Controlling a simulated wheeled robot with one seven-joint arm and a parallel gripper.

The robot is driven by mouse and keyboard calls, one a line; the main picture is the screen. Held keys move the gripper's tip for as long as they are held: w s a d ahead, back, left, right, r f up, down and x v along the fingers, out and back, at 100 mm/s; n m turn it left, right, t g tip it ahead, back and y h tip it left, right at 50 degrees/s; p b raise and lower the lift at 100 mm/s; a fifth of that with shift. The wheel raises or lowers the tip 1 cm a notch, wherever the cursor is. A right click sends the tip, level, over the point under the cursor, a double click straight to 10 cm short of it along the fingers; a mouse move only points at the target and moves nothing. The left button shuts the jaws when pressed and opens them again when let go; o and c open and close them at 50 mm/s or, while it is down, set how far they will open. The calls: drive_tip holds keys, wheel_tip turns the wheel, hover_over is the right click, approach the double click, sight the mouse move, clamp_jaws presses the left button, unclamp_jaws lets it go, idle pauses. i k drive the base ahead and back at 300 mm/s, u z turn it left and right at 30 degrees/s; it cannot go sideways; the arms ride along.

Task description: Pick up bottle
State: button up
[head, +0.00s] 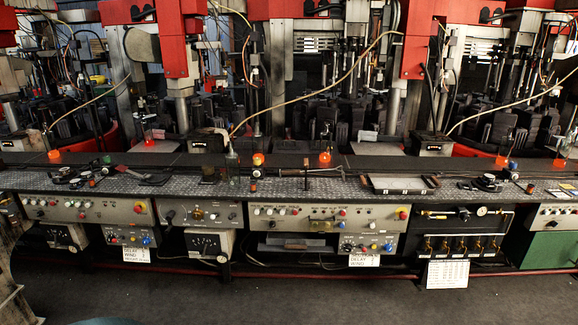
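A small dark greenish upright shape (232,159) on the bench, left of the middle in the head view, looks like a bottle with a narrow neck. It is small and dark, so I cannot be sure. Just to its right stands a short item with an orange and green top (258,160). My gripper is not in view.
A long bench (215,187) with a patterned metal top runs across the view. It carries loose dark tools (80,176), a shallow tray (398,184) and orange beacons (325,158). Control panels (330,217) line its front. Red machines (175,40) stand behind; dark floor (330,303) is clear.

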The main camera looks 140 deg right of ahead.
sight(232, 158)
drive_tip(key=z, duration=1)
drive_tip(key=k, duration=0.6)
drive_tip(key=z, duration=3.2)
